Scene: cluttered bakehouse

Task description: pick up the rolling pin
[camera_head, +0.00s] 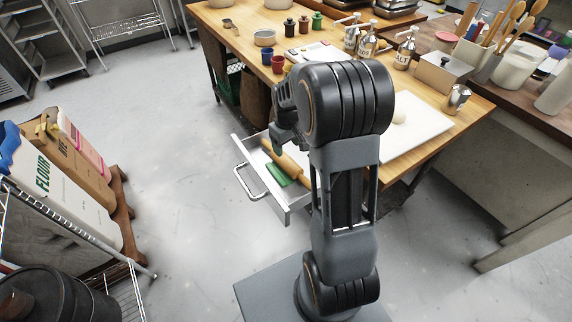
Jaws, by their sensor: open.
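The rolling pin (289,161) is light wood and lies in an open drawer (262,186) under the wooden table, beside a green item. Part of the pin is hidden behind my arm. My gripper (276,143) is open and hangs above the drawer, near the far part of the pin. It appears apart from the pin, with nothing seen between its fingers. The fingertips are small and partly dark against the scene.
The wooden table (214,16) holds cups, jars, bottles and a white board (425,124). Flour bags (60,185) stand on a low wooden support at the left. A wire rack fills the lower left. Grey floor left of the drawer is clear.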

